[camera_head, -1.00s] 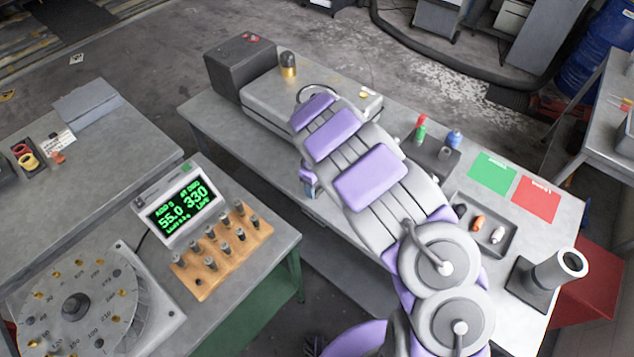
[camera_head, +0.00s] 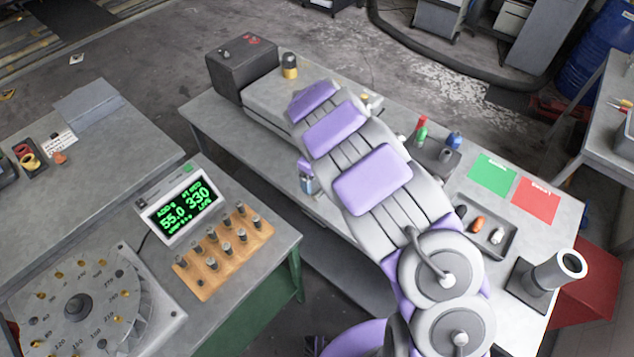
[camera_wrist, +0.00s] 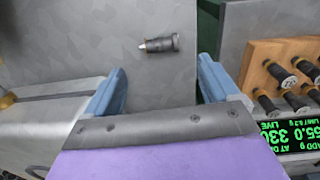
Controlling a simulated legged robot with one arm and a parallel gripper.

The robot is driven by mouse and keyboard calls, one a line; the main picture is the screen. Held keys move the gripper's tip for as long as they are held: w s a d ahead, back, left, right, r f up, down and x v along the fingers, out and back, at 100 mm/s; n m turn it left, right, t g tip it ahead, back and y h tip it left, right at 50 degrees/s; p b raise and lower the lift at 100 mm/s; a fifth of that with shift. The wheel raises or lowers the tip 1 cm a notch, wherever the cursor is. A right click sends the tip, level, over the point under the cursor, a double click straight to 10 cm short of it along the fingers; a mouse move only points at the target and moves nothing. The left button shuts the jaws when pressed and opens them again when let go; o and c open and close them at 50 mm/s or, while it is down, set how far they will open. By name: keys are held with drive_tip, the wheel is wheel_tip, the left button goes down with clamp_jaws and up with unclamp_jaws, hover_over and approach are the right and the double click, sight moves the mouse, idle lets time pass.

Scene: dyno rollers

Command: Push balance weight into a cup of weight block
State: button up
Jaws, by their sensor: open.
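A balance weight (camera_wrist: 160,43), a dark grey cylinder with a brass-coloured end, lies on its side on a grey surface in the wrist view. My gripper (camera_wrist: 160,85) is open and empty. Its two blue fingers stand wide apart, and the weight shows beyond and between them, touching neither. The wooden weight block (camera_head: 222,254) stands on the left bench with several upright weights. One hole near its front corner looks empty. Part of the block also shows at the right of the wrist view (camera_wrist: 285,60). In the head view my arm hides the lying weight and most of my gripper.
The lit display (camera_head: 182,208) stands beside the block, left of my arm. A dark gap separates the two benches. The right bench holds a parts tray (camera_head: 486,230), green (camera_head: 491,171) and red (camera_head: 536,199) mats, and a grey housing (camera_head: 262,97).

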wheel_tip(320, 180, up, 13)
drive_tip(key=p, duration=0.1)
drive_tip(key=shift+s+a+f, duration=0.15)
drive_tip(key=shift+f, duration=0.05)
idle(0.5)
drive_tip(key=s+d+r+m, duration=0.7)
drive_tip(key=s+d+r, duration=0.4)
drive_tip(key=s+d, duration=0.35)
drive_tip(key=s+d+m+g, duration=0.2)
drive_tip(key=s+m, duration=0.1)
drive_tip(key=s, duration=2.2)
drive_tip(key=shift+d+m+b, duration=0.2)
drive_tip(key=shift+m+b, duration=0.2)
drive_tip(key=shift+b, duration=0.05)
